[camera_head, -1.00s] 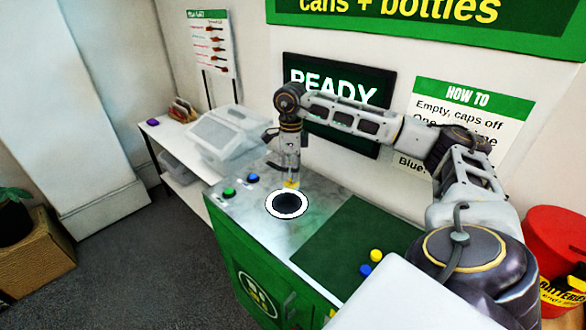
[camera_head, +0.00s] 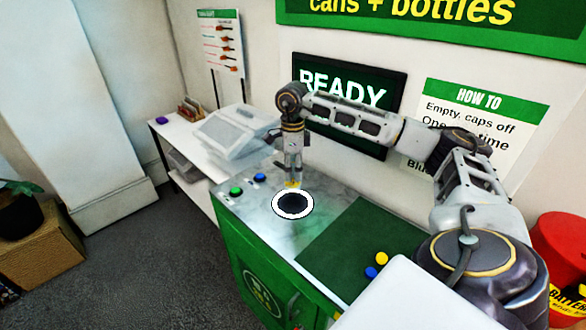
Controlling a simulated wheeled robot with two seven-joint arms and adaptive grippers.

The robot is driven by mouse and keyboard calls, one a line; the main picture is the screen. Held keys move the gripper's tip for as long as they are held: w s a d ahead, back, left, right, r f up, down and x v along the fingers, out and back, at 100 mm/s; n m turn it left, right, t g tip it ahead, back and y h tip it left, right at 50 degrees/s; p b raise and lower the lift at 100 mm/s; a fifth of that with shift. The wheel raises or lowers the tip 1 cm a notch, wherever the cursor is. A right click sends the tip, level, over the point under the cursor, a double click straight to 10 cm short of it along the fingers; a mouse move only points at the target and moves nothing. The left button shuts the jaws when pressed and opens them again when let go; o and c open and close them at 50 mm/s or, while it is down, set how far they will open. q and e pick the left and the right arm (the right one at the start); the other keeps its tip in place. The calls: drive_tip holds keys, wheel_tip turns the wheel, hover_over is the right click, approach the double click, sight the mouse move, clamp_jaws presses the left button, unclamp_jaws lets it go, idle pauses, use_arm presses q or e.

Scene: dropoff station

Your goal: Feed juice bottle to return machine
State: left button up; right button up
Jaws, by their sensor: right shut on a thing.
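The return machine is a green cabinet with a grey metal top (camera_head: 250,204). A round dark intake hole (camera_head: 293,203) with a white ring is in that top. My right gripper (camera_head: 292,174) points down just behind the hole, as seen from the head. It is shut, and a small yellow-orange bit (camera_head: 292,184), perhaps part of the juice bottle, shows at its fingertips. The rest of the held thing is hidden or too small to make out. A screen (camera_head: 345,88) behind reads READY, partly covered by my right arm. My left gripper is not in view.
A green button (camera_head: 236,191) and a blue button (camera_head: 260,178) sit left of the hole. A green mat (camera_head: 350,240) lies to the right, near yellow and blue caps. A white shelf with a grey bin (camera_head: 235,132) stands left. A red container (camera_head: 562,245) is at right.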

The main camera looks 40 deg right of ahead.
sight(293, 190)
drive_tip(key=shift+f, duration=0.2)
drive_tip(key=shift+f+b, duration=1.8)
drive_tip(key=shift+f, duration=0.9)
drive_tip(key=shift+f+b, duration=1.25)
drive_tip(key=shift+f, duration=0.5)
idle(3.3)
